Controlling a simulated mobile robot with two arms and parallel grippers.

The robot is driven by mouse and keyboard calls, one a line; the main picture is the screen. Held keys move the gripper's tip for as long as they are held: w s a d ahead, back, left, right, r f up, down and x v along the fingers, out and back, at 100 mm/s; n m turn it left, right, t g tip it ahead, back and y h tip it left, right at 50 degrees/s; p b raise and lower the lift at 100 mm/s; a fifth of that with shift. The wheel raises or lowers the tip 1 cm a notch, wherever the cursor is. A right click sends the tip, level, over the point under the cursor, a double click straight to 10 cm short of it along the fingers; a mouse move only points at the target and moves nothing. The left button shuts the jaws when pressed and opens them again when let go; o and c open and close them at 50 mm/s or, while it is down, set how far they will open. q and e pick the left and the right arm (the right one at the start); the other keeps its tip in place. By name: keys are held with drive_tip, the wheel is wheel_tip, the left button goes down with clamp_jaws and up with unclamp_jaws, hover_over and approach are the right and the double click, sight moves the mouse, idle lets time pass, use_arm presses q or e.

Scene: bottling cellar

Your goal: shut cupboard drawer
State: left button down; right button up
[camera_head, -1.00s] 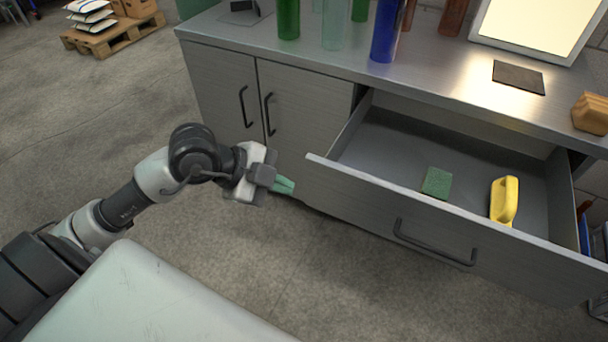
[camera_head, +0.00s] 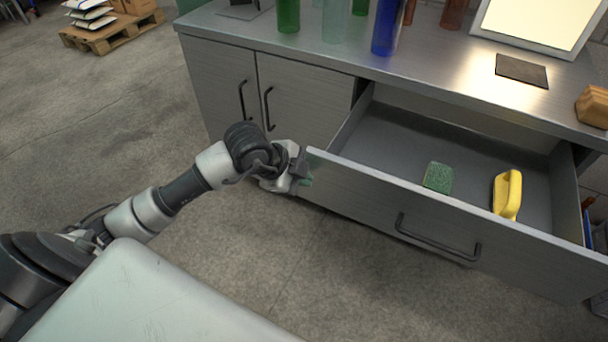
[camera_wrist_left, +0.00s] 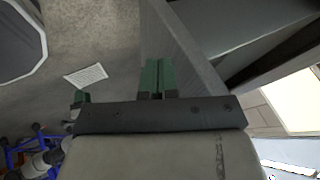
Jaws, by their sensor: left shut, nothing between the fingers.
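The cupboard drawer (camera_head: 365,209) is pulled far out of the grey cupboard. It has a dark bar handle (camera_head: 437,238) on its front. A green sponge (camera_head: 438,177) and a yellow brush-like object (camera_head: 507,194) lie inside it. My left gripper (camera_head: 306,182) is at the left end of the drawer front, its green fingertips partly hidden by the arm. In the left wrist view the green fingers (camera_wrist_left: 158,76) are together with nothing between them, close beside the drawer front (camera_wrist_left: 182,50). I cannot tell whether they touch it. My right gripper is not in view.
Two closed cupboard doors (camera_head: 300,105) with dark handles are left of the drawer. The worktop (camera_head: 425,62) above carries several bottles, a bright panel (camera_head: 538,22), a dark mat (camera_head: 521,71) and a wooden block (camera_head: 593,106). The floor in front is clear.

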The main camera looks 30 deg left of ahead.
use_arm(q)
drive_tip(key=shift+w, duration=0.5)
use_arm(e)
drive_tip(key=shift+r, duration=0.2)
